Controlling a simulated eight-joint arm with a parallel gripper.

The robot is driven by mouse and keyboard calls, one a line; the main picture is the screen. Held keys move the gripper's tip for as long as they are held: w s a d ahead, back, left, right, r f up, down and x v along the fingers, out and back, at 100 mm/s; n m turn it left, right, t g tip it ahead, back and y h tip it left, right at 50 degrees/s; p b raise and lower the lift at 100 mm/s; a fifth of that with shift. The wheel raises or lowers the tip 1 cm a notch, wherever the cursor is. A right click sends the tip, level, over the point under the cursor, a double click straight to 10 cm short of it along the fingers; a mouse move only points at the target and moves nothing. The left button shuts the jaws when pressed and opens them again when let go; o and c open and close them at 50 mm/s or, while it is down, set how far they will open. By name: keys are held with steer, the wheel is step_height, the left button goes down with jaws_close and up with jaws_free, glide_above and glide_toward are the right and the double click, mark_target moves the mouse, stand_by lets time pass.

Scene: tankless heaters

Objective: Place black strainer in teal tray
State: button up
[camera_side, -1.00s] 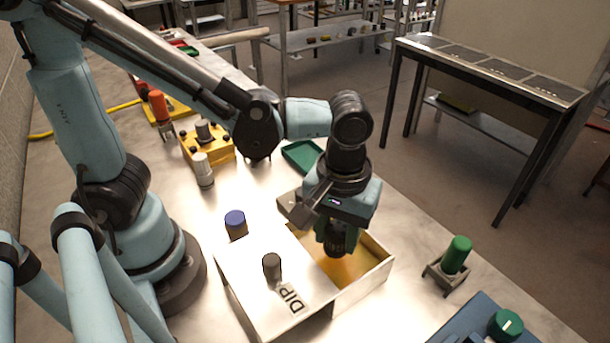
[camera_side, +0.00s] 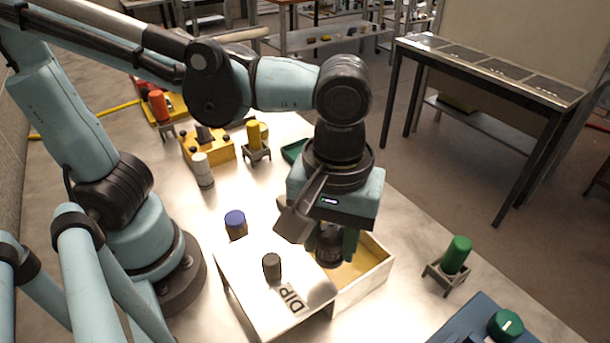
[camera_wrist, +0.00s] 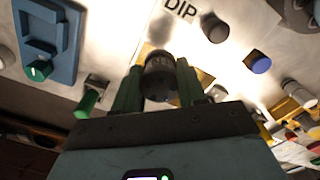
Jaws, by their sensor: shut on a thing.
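My gripper (camera_side: 332,246) has green fingers shut on the black strainer (camera_side: 328,250), a dark, short cylinder-like piece. In the wrist view the strainer (camera_wrist: 160,78) sits between the two fingers (camera_wrist: 157,88). In the side view it shows over the open yellow-floored part of the white box marked DIP (camera_side: 361,270); it looks clear of the floor, though its exact height is hard to tell. The teal tray (camera_side: 291,151) lies on the table behind my gripper, and the gripper hides most of it.
A blue-capped cylinder (camera_side: 236,224) and a grey knob (camera_side: 272,266) stand near or on the box. A yellow cylinder in a stand (camera_side: 254,142) and a yellow block (camera_side: 207,147) are near the tray. A green cylinder (camera_side: 456,255) and blue panel (camera_side: 483,322) are at right.

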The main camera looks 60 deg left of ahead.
steer(key=w+a+f+n, duration=0.1)
steer(key=w+a+n, duration=0.5)
steer(key=w+a, duration=0.75)
steer(key=w+a+f+n, duration=0.2)
steer(key=w+a+n, duration=0.1)
steer(key=a, duration=0.6)
steer(key=w+a+f+n, duration=0.1)
steer(key=w+a+n, duration=0.15)
steer(key=a, duration=0.65)
steer(key=shift+s+a+f, duration=0.1)
steer(key=shift+s+f, duration=0.05)
steer(key=shift+f, duration=1.55)
steer(key=shift+s+f, duration=0.1)
steer(key=shift+f, duration=1.55)
steer(key=shift+f, duration=0.55)
steer(key=o, duration=1.2)
steer(key=shift+o, duration=0.2)
